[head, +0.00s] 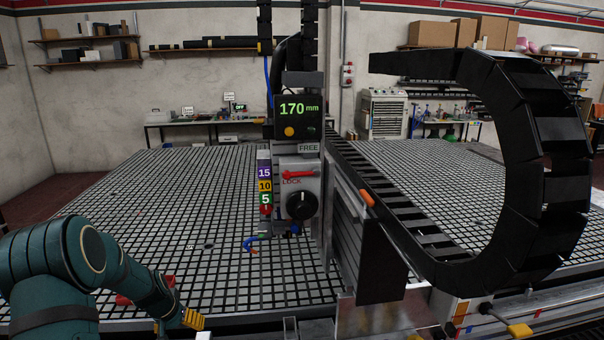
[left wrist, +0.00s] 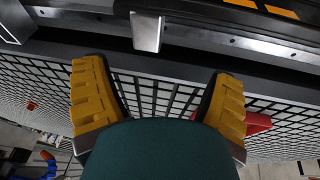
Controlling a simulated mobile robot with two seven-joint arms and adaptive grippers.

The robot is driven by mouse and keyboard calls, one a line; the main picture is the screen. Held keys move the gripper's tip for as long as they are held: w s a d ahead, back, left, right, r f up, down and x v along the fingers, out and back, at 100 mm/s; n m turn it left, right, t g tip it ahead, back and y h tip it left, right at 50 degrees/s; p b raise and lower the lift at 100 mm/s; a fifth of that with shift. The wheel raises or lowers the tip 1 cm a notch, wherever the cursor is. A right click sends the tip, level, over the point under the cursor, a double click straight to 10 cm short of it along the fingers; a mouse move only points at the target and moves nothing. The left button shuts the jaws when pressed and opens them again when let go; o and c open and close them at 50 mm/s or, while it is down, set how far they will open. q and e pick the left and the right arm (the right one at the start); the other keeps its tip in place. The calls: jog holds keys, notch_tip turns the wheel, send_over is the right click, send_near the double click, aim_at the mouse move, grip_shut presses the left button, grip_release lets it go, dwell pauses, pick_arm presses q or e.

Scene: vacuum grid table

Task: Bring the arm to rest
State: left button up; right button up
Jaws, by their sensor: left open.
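My left arm comes in from the lower left of the head view, teal with dark bands. My left gripper (head: 193,319) has yellow ribbed fingers and hangs low at the front edge of the grid table (head: 130,213). In the left wrist view the two yellow fingers of the left gripper (left wrist: 158,100) stand wide apart, with nothing between them but the grid and the table's edge behind. A red piece (left wrist: 258,122) shows beyond the right finger there. My right gripper is in neither view.
A machine head with a 170 mm display (head: 298,116), a red lock lever (head: 299,174) and a black knob (head: 301,205) stands mid-table. A black cable chain (head: 540,170) curls at the right. A yellow-tipped lever (head: 519,330) sits at the front right. The left grid is mostly clear.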

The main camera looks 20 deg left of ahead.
pick_arm(q)
jog(key=s+d+f+h, duration=0.1)
jog(key=d+f, duration=0.2)
jog(key=d, duration=0.4)
jog(key=s+d+f+m, duration=0.1)
jog(key=d+f, duration=0.2)
jog(key=d, duration=0.4)
jog(key=s+d+f+h, duration=0.1)
jog(key=d+f, duration=0.2)
jog(key=d, duration=0.5)
jog(key=s+d+f+g+h, duration=0.1)
jog(key=s+d, duration=0.5)
jog(key=d, duration=0.3)
jog(key=s+d+f+m+h+b, duration=0.1)
jog(key=s+d, duration=0.5)
jog(key=d, duration=0.3)
jog(key=shift+s+d+f+m+g, duration=0.15)
jog(key=shift+s+f+m+g, duration=0.15)
jog(key=shift+g, duration=0.1)
